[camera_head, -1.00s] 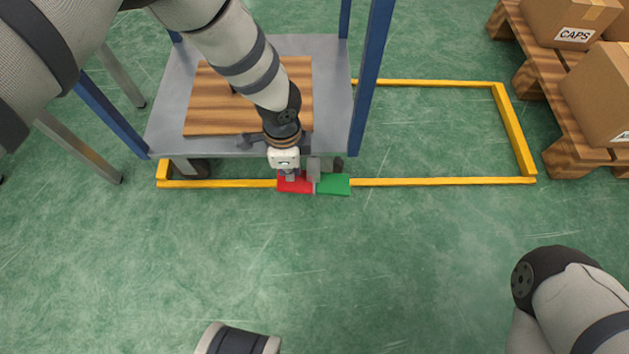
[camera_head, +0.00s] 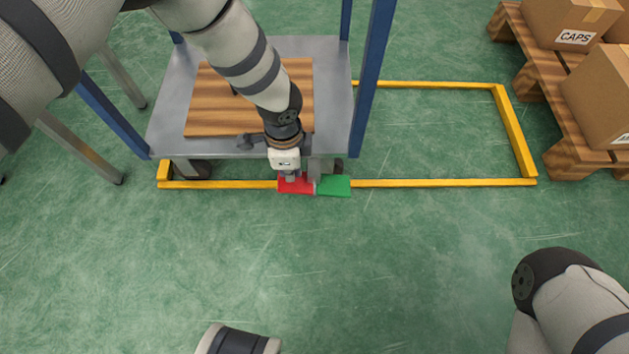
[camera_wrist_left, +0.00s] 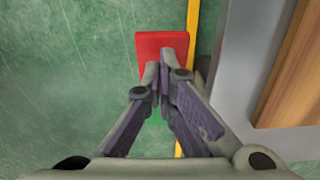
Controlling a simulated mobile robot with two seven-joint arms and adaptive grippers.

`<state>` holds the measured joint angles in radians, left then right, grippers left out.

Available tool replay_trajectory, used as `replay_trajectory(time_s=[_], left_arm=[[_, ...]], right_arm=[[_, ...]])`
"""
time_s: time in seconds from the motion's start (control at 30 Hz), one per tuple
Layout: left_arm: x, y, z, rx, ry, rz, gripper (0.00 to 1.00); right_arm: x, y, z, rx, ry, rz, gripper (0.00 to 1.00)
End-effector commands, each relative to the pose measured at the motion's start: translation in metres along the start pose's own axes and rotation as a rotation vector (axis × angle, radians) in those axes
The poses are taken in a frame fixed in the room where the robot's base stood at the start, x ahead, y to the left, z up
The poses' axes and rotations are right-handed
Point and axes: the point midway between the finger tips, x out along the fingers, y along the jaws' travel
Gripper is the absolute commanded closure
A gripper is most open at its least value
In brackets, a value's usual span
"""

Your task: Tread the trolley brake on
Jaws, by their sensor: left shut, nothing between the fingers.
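The trolley (camera_head: 165,117) is a grey platform with blue posts and a wooden board (camera_head: 205,112) on it. Its brake pedal has a red half (camera_head: 295,186) and a green half (camera_head: 335,186) at the front edge, low over the floor. My left gripper (camera_head: 290,178) is shut and empty, pointing down at the red half. In the left wrist view the red half (camera_wrist_left: 162,42) shows beyond the closed fingers (camera_wrist_left: 158,72), and only a sliver of green is seen between them. Whether the fingertips touch the pedal I cannot tell. My right gripper is out of view.
A yellow floor frame (camera_head: 440,182) runs under the trolley and to its right. Wooden pallets (camera_head: 565,150) with cardboard boxes (camera_head: 600,95) stand at the right. Grey legs (camera_head: 80,150) stand at the left. The green floor in front is clear.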

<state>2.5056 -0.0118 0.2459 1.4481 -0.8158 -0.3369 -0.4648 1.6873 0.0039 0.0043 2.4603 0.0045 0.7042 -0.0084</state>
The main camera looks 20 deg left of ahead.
Motion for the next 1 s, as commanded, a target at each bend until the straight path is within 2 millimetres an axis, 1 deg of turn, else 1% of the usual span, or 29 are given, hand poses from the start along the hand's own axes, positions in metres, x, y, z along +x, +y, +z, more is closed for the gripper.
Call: replay_trajectory(time_s=[0.23, 1.0], left_arm=[[0.002, 0.000, 0.000, 0.000, 0.000, 0.000, 1.00], [0.025, 0.000, 0.000, 0.000, 0.000, 0.001, 1.00]], right_arm=[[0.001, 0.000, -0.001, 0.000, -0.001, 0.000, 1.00], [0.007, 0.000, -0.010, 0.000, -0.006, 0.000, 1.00]])
